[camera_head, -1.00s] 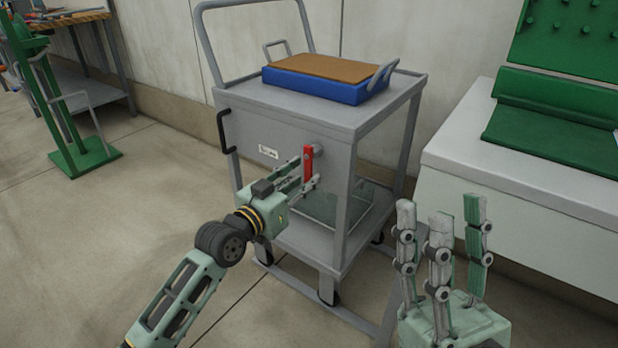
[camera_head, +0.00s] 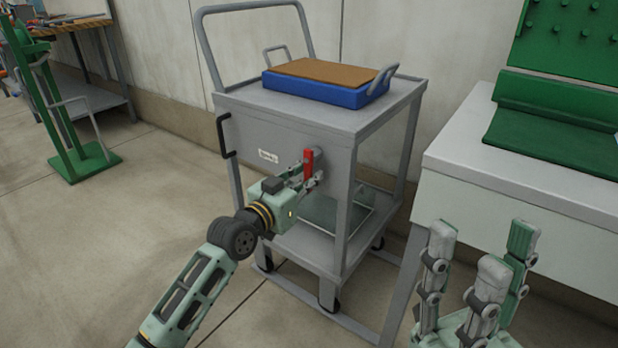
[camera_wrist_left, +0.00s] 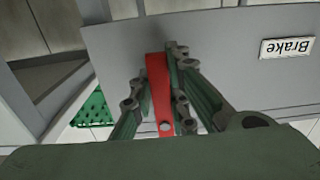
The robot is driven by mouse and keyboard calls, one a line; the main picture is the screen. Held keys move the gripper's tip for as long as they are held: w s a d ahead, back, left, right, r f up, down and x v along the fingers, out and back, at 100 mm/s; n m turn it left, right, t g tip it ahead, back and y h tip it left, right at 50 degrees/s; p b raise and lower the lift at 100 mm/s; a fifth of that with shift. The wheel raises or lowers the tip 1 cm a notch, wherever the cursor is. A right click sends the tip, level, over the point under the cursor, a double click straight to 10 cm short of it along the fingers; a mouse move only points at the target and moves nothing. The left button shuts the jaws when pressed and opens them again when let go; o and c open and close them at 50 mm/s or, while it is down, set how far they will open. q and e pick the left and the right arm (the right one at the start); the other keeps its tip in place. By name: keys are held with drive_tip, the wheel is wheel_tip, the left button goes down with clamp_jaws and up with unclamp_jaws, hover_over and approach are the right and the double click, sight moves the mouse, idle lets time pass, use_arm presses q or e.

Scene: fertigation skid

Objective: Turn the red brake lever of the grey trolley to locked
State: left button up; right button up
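The grey trolley (camera_head: 285,117) stands in the middle of the head view. Its red brake lever (camera_head: 308,163) is on the side panel, upright in that view. My left gripper (camera_head: 306,178) is at the lever, with fingers on both sides of it. In the left wrist view the red lever (camera_wrist_left: 160,95) lies between the fingers, which sit close against it; firm contact on both sides is hard to tell. A label reading "Brake" (camera_wrist_left: 287,47) is beside it. My right gripper (camera_head: 478,268) is at the lower right, fingers apart and empty.
A blue crate (camera_head: 318,92) with a brown top lies on the trolley. A black handle (camera_head: 224,135) sticks out at the trolley's left edge. A white bench (camera_head: 530,165) with a green panel stands right. A green stand (camera_head: 85,160) is far left.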

use_arm(q)
clamp_jaws()
